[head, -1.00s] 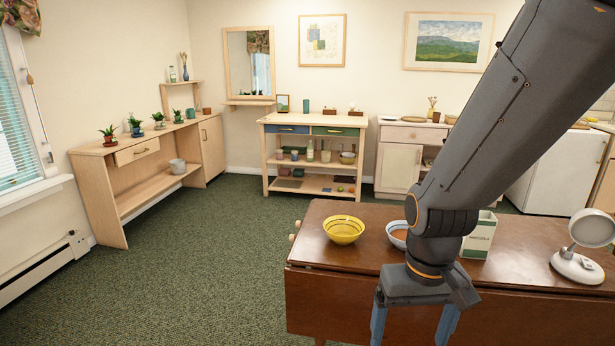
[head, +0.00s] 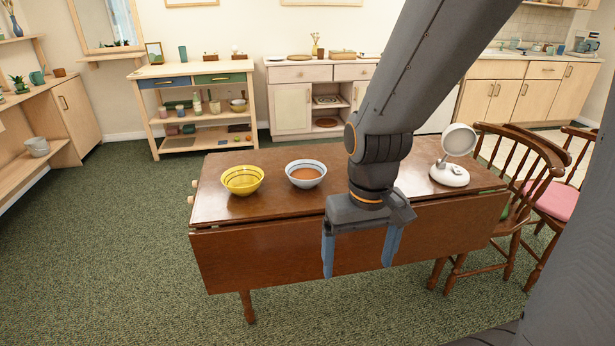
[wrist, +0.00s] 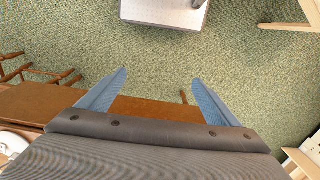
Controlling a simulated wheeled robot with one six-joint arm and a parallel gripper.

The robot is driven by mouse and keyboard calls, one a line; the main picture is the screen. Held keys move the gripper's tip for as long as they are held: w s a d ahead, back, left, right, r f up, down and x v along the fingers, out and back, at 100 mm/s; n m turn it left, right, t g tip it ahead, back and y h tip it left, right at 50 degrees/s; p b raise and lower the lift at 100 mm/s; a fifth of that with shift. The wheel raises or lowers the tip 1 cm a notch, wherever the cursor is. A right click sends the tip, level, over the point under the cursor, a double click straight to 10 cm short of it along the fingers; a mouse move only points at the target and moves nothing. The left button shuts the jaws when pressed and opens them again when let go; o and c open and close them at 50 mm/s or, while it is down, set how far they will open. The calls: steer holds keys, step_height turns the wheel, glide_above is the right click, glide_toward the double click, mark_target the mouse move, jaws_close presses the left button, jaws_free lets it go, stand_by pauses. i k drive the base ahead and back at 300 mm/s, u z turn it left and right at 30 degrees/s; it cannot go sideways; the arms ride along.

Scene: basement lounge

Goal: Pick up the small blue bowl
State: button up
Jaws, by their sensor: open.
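A small pale blue bowl (head: 306,183) with an orange-brown inside stands upright on the brown drop-leaf table (head: 272,205) in the head view. A yellow bowl (head: 242,181) stands to its left, apart from it. My gripper (head: 358,262) is open and empty, pointing down in front of the table's near side. It is to the right of the blue bowl in the picture and nearer to me. In the wrist view my open fingers (wrist: 160,78) have carpet and part of the table beyond them, and no bowl shows there.
A white round-headed device (head: 450,172) stands on the table's right part. Wooden chairs (head: 520,165) are at the right. A shelf cart (head: 200,110) stands behind the table. Green carpet (head: 120,270) is clear on the left.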

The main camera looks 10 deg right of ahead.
mark_target(305, 174)
steer(key=k, duration=1.25)
steer(key=z, duration=0.8)
steer(key=i, duration=1.8)
steer(key=u, duration=1.1)
steer(key=i, duration=0.3)
steer(key=u, duration=0.25)
